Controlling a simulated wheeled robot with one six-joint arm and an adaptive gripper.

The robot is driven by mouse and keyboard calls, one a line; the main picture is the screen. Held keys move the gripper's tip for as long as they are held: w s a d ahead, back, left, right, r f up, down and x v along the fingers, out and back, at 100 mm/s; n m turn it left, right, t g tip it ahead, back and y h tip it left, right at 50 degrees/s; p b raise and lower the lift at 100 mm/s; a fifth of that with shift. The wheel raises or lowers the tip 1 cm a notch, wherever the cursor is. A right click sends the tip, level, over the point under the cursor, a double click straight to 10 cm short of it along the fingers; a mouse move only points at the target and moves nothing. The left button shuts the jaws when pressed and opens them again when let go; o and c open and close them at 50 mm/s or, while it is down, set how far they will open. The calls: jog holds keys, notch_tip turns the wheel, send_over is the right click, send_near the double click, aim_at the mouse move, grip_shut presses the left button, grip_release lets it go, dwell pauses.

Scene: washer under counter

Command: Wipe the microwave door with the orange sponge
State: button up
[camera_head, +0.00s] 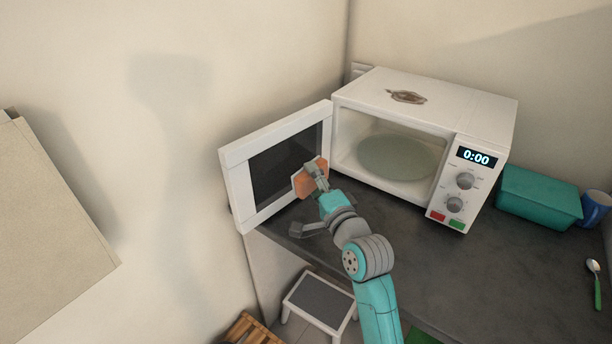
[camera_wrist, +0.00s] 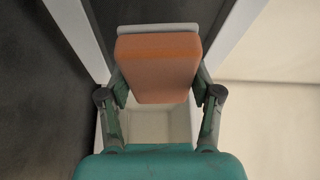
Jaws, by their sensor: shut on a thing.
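The white microwave (camera_head: 400,130) stands on the dark counter with its door (camera_head: 240,192) swung wide open to the left. The door has a white frame and a dark window, and its inner face is towards me. My gripper (camera_head: 314,175) is shut on the orange sponge (camera_head: 307,180) in front of the right part of the door. In the wrist view the sponge (camera_wrist: 157,66) sits between the two fingers, with the dark window and white frame behind it. I cannot tell whether the sponge touches the door.
A brown stain or cloth-like patch (camera_head: 407,97) lies on the microwave's top. A teal box (camera_head: 539,198), a blue mug (camera_head: 595,208) and a green-handled spoon (camera_head: 594,285) are at the right. A step stool (camera_head: 321,300) stands on the floor below. The counter's front right (camera_head: 470,280) is clear.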

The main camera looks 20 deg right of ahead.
jog(key=shift+s+d, duration=0.2)
jog(key=shift+s, duration=0.2)
jog(key=s, duration=0.1)
jog(key=s+d, duration=0.1)
jog(key=shift+s+d, duration=0.25)
jog(key=shift+s, duration=0.05)
